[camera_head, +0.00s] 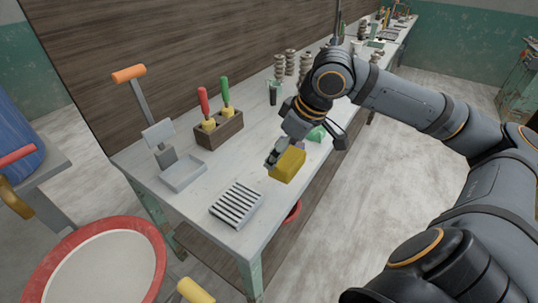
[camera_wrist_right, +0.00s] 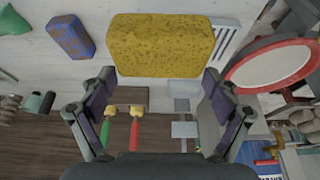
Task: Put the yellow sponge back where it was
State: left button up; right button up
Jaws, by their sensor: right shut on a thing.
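The yellow sponge (camera_head: 288,165) is a thick block held by my right gripper (camera_head: 277,155), over the front part of the workbench (camera_head: 203,200). A grey slatted rack (camera_head: 237,205) lies on the bench to the lower left of the sponge and is empty. It shows partly behind the sponge in the wrist view (camera_wrist_right: 224,42). My left gripper is not in view.
A wooden block (camera_head: 219,130) holds red- and green-handled tools near the wall. A grey tray (camera_head: 183,174) stands left of it. A blue and brown block (camera_wrist_right: 70,38) and a green object (camera_head: 317,133) lie near the gripper. A red-rimmed basin (camera_head: 152,250) stands beside the bench.

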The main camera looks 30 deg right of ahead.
jog(key=w+f+p, duration=0.1)
jog(key=w+f, duration=0.1)
jog(key=w, duration=0.1)
jog(key=w+d+f+p, duration=0.1)
jog(key=w+f, duration=0.2)
jog(key=w, duration=0.1)
jog(key=w+d+f+p, duration=0.1)
jog(key=w+f+p, duration=0.1)
jog(key=w, duration=0.1)
jog(key=shift+w+f, duration=0.15)
jog(key=shift+f, duration=0.25)
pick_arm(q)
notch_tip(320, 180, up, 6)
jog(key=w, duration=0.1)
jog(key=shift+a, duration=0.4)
pick_arm(e)
jog(key=shift+s+d+x, duration=0.15)
jog(key=shift+x, duration=0.85)
jog(key=shift+s+d+x, duration=0.15)
jog(key=shift+s+x, duration=0.05)
jog(key=shift+x, duration=0.85)
jog(key=shift+f, duration=0.2)
jog(key=o, duration=0.8)
jog(key=shift+f, duration=0.1)
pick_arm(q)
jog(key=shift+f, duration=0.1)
pick_arm(e)
jog(key=v, duration=1.2)
jog(key=shift+d, duration=0.1)
